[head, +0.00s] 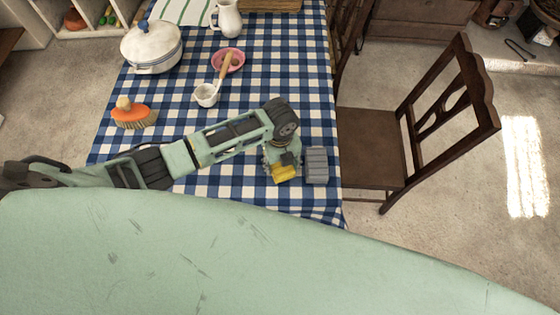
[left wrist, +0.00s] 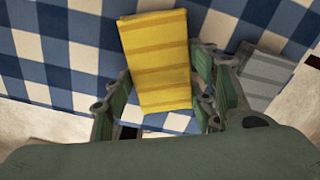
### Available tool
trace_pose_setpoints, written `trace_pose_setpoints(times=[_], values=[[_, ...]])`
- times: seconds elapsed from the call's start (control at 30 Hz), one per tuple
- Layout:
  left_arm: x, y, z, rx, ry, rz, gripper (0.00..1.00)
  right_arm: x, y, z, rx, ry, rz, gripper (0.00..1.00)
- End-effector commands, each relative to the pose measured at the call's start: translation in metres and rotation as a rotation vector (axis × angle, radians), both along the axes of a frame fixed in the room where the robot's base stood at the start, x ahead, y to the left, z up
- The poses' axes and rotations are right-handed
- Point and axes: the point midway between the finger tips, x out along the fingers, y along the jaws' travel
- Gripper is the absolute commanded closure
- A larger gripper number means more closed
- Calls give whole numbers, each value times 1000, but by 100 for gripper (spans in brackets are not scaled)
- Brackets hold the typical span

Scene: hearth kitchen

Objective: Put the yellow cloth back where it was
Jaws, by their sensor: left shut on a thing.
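The yellow cloth (head: 285,174) is folded and striped, near the right front corner of the checked table. In the left wrist view the yellow cloth (left wrist: 158,55) lies between the fingers of my left gripper (left wrist: 160,88), which is shut on it. In the head view my left gripper (head: 281,160) points down over the table, partly hiding the cloth. I cannot tell whether the cloth touches the table. A grey folded cloth (head: 316,165) lies just right of it and also shows in the left wrist view (left wrist: 264,80). My right gripper is not in view.
A wooden chair (head: 372,148) stands against the right edge. Cloth-covered table left of the gripper is clear.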

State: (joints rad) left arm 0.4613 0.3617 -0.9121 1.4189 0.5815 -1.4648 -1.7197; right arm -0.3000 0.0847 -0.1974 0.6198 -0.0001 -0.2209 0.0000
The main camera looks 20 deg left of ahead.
Motion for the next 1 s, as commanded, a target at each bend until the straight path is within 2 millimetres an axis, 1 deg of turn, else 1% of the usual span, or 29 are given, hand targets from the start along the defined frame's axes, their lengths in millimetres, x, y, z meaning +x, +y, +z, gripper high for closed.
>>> trace_pose_setpoints(times=[0.17, 0.2, 0.4, 0.67, 0.77, 0.87, 1.0], values=[[0, 0, -3, 1, 1, 0, 72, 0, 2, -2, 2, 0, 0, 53], [0, 0, -3, 0, 0, 0, 46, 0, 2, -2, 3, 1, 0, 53], [0, 0, -3, 0, 0, 0, 29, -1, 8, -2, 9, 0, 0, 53], [0, 0, -2, 1, 1, 0, 29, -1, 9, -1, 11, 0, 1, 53], [0, 0, 1, 1, -1, 0, 29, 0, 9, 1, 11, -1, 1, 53], [1, 0, 10, 0, -3, -1, 29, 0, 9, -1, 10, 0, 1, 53], [2, 0, 36, -1, -6, -2, 29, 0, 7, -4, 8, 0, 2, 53]])
